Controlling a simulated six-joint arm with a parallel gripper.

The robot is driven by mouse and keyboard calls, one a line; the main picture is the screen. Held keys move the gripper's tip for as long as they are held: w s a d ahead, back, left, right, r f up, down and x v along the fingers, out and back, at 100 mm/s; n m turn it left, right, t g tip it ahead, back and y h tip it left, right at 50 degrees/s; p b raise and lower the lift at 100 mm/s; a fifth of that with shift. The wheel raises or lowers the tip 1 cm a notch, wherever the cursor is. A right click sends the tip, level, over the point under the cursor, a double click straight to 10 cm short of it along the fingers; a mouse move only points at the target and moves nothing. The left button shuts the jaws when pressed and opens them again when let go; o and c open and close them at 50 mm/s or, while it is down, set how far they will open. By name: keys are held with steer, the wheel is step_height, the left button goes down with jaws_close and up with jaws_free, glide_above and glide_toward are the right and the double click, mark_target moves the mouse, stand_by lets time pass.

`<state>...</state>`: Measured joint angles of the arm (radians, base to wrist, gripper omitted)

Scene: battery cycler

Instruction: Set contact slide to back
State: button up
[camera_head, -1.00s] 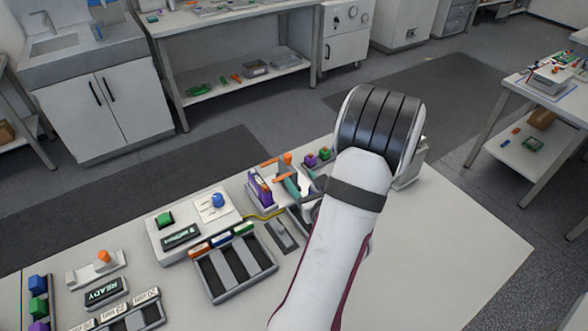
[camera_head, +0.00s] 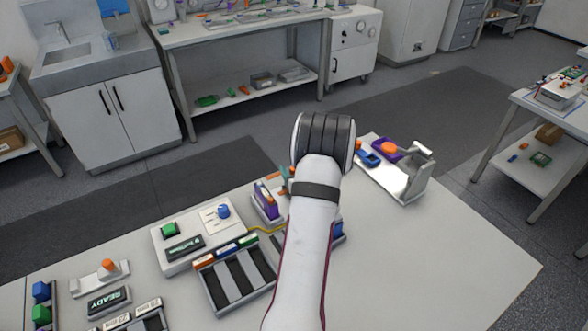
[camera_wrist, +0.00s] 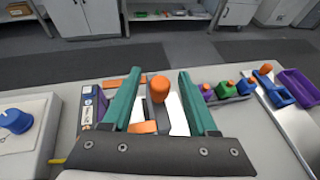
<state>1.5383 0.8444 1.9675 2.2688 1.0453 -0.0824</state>
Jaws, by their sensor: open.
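In the wrist view an upright orange knob (camera_wrist: 159,87) stands on a dark stem, on a fixture with flat orange pieces (camera_wrist: 142,127) beside it. It appears to be the handle of the contact slide; no label on it is readable. My gripper (camera_wrist: 160,74) has two teal fingers, spread wide, one on each side of the knob. A gap shows between knob and fingers, and nothing is held. The dark palm hides the near part of the fixture. In the head view my arm covers most of this fixture and the gripper.
A purple-sided block (camera_head: 266,200) stands left of the fixture, close to the left finger. A grey box with a blue knob (camera_head: 223,211) and a slotted tray (camera_head: 206,285) lie farther left. Right stand a metal stand (camera_head: 414,178) and a purple tray (camera_wrist: 296,86). The table's right front is clear.

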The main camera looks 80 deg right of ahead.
jaws_close()
steer(key=shift+s, duration=0.1)
stand_by(1.3)
